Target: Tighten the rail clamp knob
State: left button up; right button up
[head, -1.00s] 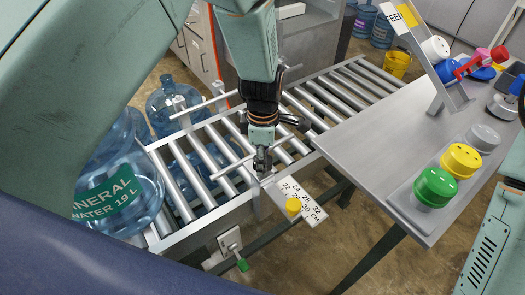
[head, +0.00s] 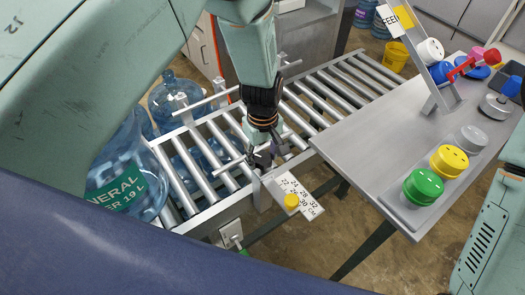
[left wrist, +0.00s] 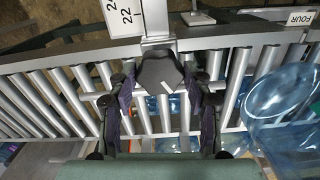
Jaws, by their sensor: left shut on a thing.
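My right gripper is not in view.
The roller conveyor (head: 325,95) runs behind, with guide bars on posts. A big blue water jug (head: 125,185) stands at left. A grey table (head: 370,130) at right carries green (head: 423,186) and yellow (head: 449,162) caps. A green-tipped lever hangs below the rail.

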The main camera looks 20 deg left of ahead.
aim_at(263, 158)
pick_arm(q)
jog(key=m, duration=0.2)
jog(key=shift+w+r+m, duration=0.1)
jog(key=shift+m, duration=0.2)
jog(key=shift+m+p, duration=0.35)
jog(key=shift+m, duration=1.15)
jog(key=o, duration=1.2)
jog(key=shift+s, duration=0.2)
jog(key=shift+c, duration=0.2)
notch_tip(263, 158, up, 12)
